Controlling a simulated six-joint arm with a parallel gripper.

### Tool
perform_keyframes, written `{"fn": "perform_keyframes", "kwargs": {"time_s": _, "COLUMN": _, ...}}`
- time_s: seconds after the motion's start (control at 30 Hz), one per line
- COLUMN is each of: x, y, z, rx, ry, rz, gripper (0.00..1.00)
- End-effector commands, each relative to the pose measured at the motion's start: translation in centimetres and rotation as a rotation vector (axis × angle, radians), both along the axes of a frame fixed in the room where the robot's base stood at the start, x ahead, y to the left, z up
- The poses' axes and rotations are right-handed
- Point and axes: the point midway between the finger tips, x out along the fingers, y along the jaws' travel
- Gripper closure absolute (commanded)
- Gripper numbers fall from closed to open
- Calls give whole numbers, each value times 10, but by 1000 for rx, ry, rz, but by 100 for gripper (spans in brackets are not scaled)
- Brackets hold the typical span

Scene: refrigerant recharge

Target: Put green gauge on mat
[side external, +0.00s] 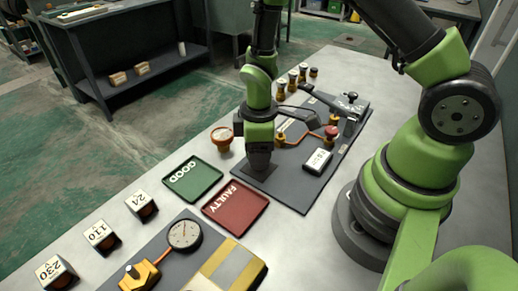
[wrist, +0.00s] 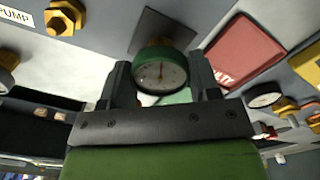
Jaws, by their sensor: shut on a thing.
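The green gauge (wrist: 160,73) has a green rim, a pale dial and a brass fitting. It sits between the two fingers of my gripper (wrist: 163,85), which is shut on it. A dark square mat (wrist: 178,24) shows behind the gauge in the wrist view. In the side view my gripper (side external: 259,160) points down low over the near left part of the grey board, at the dark square mat (side external: 243,171). The gauge is hidden by the gripper there. I cannot tell whether the gauge touches the mat.
A green GOOD tray (side external: 192,179) and a red FAULTY tray (side external: 236,207) lie left of the board. An orange gauge (side external: 222,136) stands just left of my gripper. A white-labelled block (side external: 318,161) and brass fittings with a hose (side external: 305,134) are to the right.

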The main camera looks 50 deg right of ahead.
Motion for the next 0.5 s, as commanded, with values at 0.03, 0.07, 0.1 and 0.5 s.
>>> {"fn": "perform_keyframes", "kwargs": {"time_s": 0.03, "x": 0, "y": 0, "z": -3, "rx": 0, "ry": 0, "rz": 0, "gripper": 66}}
{"fn": "perform_keyframes", "kwargs": {"time_s": 0.07, "x": 0, "y": 0, "z": -3, "rx": 0, "ry": 0, "rz": 0, "gripper": 66}}
{"fn": "perform_keyframes", "kwargs": {"time_s": 0.1, "x": 0, "y": 0, "z": -4, "rx": 0, "ry": -1, "rz": 0, "gripper": 66}}
{"fn": "perform_keyframes", "kwargs": {"time_s": 0.5, "x": 0, "y": 0, "z": -6, "rx": 0, "ry": 0, "rz": 0, "gripper": 25}}
